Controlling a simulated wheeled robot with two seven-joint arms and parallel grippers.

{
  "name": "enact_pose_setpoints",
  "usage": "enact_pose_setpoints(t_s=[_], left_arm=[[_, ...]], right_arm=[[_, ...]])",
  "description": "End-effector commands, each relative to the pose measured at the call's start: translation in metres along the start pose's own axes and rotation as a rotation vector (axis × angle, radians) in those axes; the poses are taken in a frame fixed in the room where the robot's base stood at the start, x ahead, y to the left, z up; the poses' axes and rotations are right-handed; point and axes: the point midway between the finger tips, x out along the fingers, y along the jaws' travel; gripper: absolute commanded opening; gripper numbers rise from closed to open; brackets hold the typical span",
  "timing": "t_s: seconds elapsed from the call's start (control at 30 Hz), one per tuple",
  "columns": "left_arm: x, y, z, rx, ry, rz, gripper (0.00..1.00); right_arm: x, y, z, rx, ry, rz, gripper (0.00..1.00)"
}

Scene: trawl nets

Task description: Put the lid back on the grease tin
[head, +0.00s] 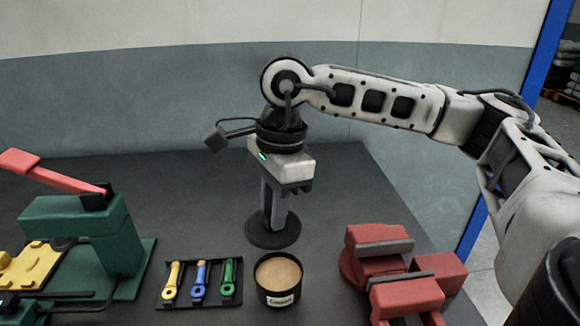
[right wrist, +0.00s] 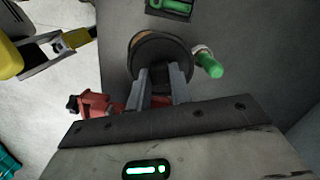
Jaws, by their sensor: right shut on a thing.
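The grease tin (head: 278,280) is a round black tin with a pale label. It stands open at the bottom centre of the head view, tan grease showing inside. The lid (head: 272,233) is a flat dark disc behind the tin, apart from it in the picture. My right gripper (head: 279,216) points down and is shut on the lid at its middle. In the right wrist view, the fingers (right wrist: 159,85) reach to the dark disc of the lid (right wrist: 162,42). I cannot tell how high the lid is above the table. My left gripper is out of view.
A black tray (head: 203,301) with yellow, blue and green tools lies left of the tin. A red vise (head: 392,275) stands right, a green press (head: 90,235) far left. A green-handled thing (right wrist: 209,64) shows beside the lid in the wrist view. The back table is clear.

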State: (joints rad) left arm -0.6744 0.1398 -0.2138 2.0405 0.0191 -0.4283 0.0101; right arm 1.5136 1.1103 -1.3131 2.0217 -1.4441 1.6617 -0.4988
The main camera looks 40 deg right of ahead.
Motion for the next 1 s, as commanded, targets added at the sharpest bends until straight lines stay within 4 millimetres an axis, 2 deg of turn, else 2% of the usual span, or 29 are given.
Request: enact_pose_setpoints(t_s=[0.1, 0.2, 0.47, 0.77, 1.0], left_arm=[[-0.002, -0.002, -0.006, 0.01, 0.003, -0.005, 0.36], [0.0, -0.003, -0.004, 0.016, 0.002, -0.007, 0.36], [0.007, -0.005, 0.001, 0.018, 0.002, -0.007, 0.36], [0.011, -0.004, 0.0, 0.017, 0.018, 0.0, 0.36], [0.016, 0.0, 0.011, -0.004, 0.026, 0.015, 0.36]], right_arm=[[0.001, 0.013, 0.009, -0.097, 0.0, 0.011, 0.0], [0.006, 0.017, 0.011, -0.125, 0.0, 0.016, 0.0], [0.02, 0.017, 0.009, -0.124, 0.001, 0.015, 0.0], [0.048, 0.017, 0.005, -0.121, 0.001, 0.015, 0.0], [0.068, 0.017, 0.003, -0.122, 0.0, 0.015, 0.0]])
